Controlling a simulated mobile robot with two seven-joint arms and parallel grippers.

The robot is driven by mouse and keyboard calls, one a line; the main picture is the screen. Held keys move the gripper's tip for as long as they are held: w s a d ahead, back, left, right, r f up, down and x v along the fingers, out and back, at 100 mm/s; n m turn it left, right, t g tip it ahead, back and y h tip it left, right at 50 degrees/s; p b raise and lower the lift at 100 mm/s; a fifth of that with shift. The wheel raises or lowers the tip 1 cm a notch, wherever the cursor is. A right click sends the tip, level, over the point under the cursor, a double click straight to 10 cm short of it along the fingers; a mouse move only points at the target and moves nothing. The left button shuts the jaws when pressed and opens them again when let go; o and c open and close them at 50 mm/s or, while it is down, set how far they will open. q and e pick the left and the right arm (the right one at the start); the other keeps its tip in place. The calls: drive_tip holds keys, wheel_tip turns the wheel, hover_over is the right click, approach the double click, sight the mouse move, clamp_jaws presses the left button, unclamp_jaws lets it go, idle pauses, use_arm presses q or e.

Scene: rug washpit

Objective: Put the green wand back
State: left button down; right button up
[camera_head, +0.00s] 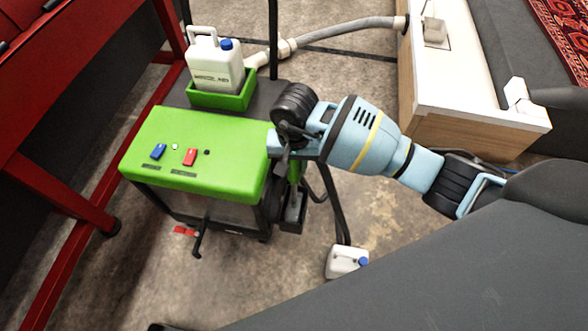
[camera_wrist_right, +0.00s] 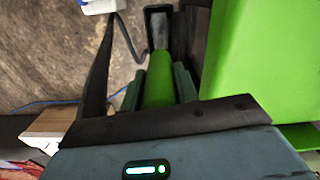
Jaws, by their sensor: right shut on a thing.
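The green wand (camera_head: 294,171) is upright beside the right side of the green-topped machine (camera_head: 225,135). Its lower end meets a dark holder (camera_head: 292,222) on the machine's side. My right gripper (camera_head: 290,147) is shut on the green wand near its upper part. In the right wrist view the wand's green grip (camera_wrist_right: 160,82) lies between the fingers. Its grey lower part runs toward the dark holder (camera_wrist_right: 158,14), and I cannot tell how deep it sits. My left gripper is not in view.
A white jug (camera_head: 214,66) stands in a green tray (camera_head: 228,101) behind the panel. Red frame posts (camera_head: 50,185) stand left. A white-topped wooden block (camera_head: 470,130) is at right.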

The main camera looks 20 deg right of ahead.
sight(294, 186)
wheel_tip(294, 186, down, 3)
drive_tip(key=shift+r+b, duration=0.1)
drive_tip(key=shift+b, duration=0.2)
drive_tip(key=shift+f, duration=0.2)
drive_tip(key=o, duration=1)
drive_tip(key=shift+c, duration=0.2)
